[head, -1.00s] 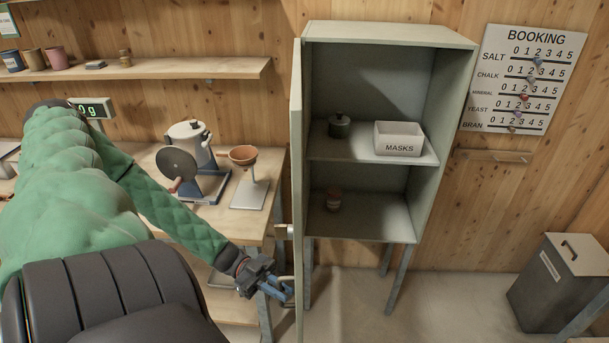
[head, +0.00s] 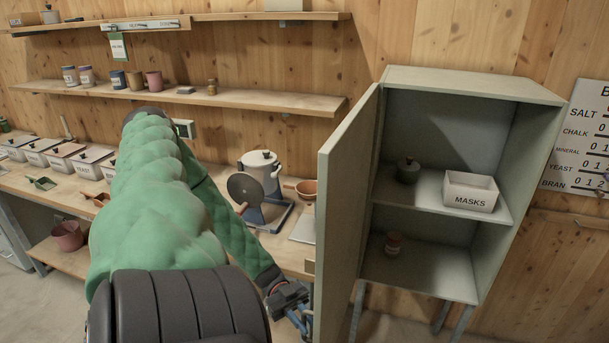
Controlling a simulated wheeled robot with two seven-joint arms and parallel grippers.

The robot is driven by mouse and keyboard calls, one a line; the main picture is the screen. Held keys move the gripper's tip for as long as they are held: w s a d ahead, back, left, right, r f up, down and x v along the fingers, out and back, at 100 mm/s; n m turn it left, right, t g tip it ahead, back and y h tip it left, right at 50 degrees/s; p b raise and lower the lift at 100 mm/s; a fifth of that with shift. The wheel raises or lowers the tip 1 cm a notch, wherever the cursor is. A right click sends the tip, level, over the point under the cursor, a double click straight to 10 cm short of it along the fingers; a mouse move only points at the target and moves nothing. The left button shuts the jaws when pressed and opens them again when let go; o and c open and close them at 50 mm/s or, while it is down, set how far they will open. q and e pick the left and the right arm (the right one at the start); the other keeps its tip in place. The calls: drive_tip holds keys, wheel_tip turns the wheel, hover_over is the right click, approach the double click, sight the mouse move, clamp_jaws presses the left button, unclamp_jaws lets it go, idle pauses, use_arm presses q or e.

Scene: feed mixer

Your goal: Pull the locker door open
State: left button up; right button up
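The grey-green locker (head: 520,190) stands right of centre with its front open. Its door (head: 347,190), hinged on the locker's left side, stands swung out toward me, and I see its inner face. A small fitting (head: 308,267) shows at the door's left edge. My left gripper (head: 303,320) is low beside the door's outer side, near the bottom of the picture. The door edge and picture edge partly hide its fingertips, and I cannot tell whether they hold the handle. My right gripper is not in view.
Inside the locker are a white MASKS box (head: 470,191), a dark lidded pot (head: 408,170) and a small jar (head: 393,243).

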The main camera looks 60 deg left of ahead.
use_arm(q)
drive_tip(key=shift+a+f, duration=0.1)
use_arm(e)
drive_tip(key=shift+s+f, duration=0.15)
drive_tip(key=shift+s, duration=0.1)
